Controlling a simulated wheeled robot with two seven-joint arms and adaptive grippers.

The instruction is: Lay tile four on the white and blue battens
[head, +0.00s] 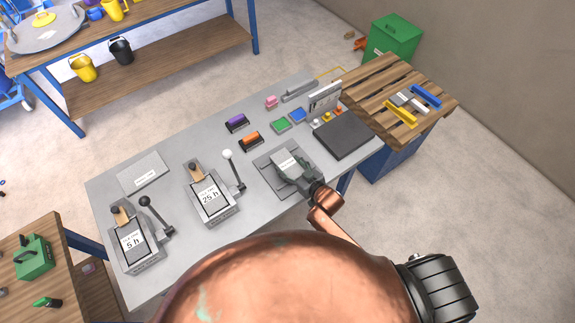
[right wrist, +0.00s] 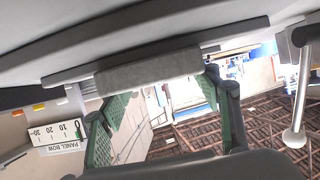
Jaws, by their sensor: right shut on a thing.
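My right gripper (head: 291,172) is over the grey mat (head: 263,161) at the table's front right. It is shut on a grey tile with a white label (head: 285,161); the label is too small to read. In the right wrist view the green-padded fingers (right wrist: 165,125) are set apart, with a grey slab (right wrist: 150,78) across them. On the slatted wooden top at the right lie a blue batten (head: 427,95), a white batten (head: 421,107) and a yellow batten (head: 400,115). A small grey piece with a pale label (head: 399,98) lies beside them. My left gripper is not in view.
Two levered fixtures marked 25 h (head: 210,197) and 5 h (head: 133,243) stand on the grey table. A green bin (head: 393,38) is behind the slatted top.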

